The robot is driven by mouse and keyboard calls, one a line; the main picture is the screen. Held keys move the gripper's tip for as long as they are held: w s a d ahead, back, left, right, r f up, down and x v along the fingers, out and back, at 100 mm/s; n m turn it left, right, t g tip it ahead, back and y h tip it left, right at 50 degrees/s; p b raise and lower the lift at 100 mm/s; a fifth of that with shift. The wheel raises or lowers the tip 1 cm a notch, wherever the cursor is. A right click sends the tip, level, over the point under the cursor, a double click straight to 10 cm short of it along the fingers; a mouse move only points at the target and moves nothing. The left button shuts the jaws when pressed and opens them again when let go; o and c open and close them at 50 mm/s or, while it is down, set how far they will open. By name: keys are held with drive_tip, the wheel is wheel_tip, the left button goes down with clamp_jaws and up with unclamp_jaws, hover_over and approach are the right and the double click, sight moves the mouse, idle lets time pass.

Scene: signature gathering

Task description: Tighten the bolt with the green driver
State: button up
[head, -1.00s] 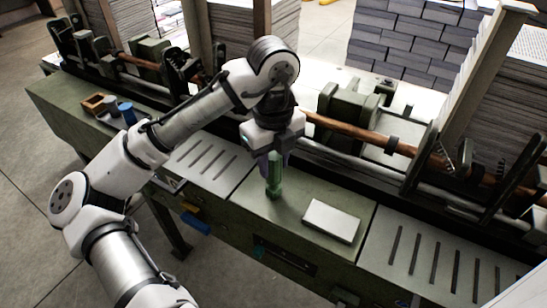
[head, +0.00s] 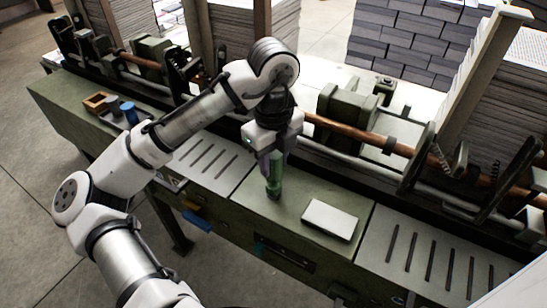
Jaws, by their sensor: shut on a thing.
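The green driver (head: 275,180) stands upright over the green top of the machine, near the middle of the head view. My gripper (head: 273,156) comes down from above and is shut on the driver's upper part. The driver's lower end is at or just above the green top; I cannot tell whether it touches. The bolt cannot be made out; it may be hidden under the driver.
A white flat block (head: 331,219) lies on the green top to the right of the driver. A long machine with a copper-coloured rod (head: 350,135) runs behind. Slotted pale plates (head: 427,262) lie on both sides. Small containers (head: 95,102) stand at the left end.

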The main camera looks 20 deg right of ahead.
drive_tip(key=shift+r+p, duration=1.6)
drive_tip(key=shift+r, duration=0.5)
drive_tip(key=shift+f, duration=0.1)
